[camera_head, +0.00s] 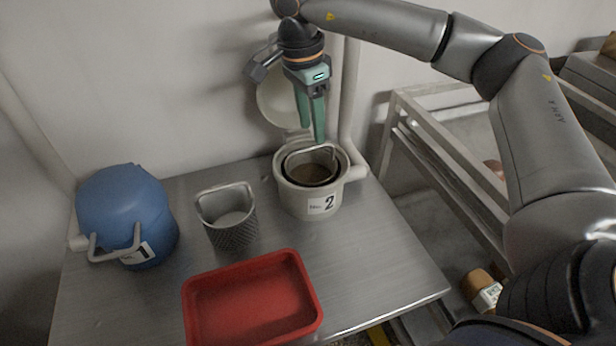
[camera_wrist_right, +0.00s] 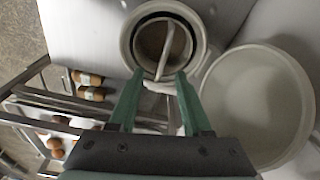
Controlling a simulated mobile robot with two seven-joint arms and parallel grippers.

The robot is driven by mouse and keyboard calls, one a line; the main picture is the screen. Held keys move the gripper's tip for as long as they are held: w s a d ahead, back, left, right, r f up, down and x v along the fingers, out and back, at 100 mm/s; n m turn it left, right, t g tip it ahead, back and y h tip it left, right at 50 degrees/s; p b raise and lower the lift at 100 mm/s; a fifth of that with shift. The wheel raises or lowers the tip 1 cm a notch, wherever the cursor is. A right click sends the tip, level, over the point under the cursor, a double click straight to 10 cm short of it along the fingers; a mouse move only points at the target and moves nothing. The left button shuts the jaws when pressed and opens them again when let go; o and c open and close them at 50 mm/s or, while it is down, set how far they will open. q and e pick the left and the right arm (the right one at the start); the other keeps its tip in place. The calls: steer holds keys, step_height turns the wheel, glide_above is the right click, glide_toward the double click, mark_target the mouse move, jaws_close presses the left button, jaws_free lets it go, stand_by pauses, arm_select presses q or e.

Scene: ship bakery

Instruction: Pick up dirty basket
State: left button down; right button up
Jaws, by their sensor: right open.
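A dark basket (camera_head: 311,174) with a light metal handle sits inside the open white pot (camera_head: 297,202) labelled 2. Its inside looks brownish. The wrist view shows the basket (camera_wrist_right: 150,38) within the pot's rim, its handle crossing the opening. My right gripper (camera_head: 318,138) has green fingers pointing down just above the pot, near the handle. In the wrist view the right gripper (camera_wrist_right: 160,77) is open and empty, with the handle's near end appearing between the fingertips; contact cannot be told. A grey mesh basket (camera_head: 232,228) stands on the table left of the pot. My left gripper is out of view.
A blue lidded pot (camera_head: 127,215) labelled 1 stands at the left of the metal table (camera_head: 375,262). A red tray (camera_head: 252,300) lies at the front. The white pot's raised lid (camera_head: 278,106) is behind my gripper. A metal rack (camera_head: 418,150) stands at the right.

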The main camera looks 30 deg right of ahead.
mark_target(314, 148)
steer(key=f, duration=0.4)
steer(key=shift+d, duration=0.25)
steer(key=shift+w+d+f+p, duration=0.1)
steer(key=shift+f+p, duration=0.25)
steer(key=shift+f, duration=1.1)
steer(key=shift+w+d+f+p, duration=0.1)
steer(key=shift+f+p, duration=0.25)
steer(key=shift+f, duration=1.1)
steer(key=shift+a, duration=0.1)
jaws_close()
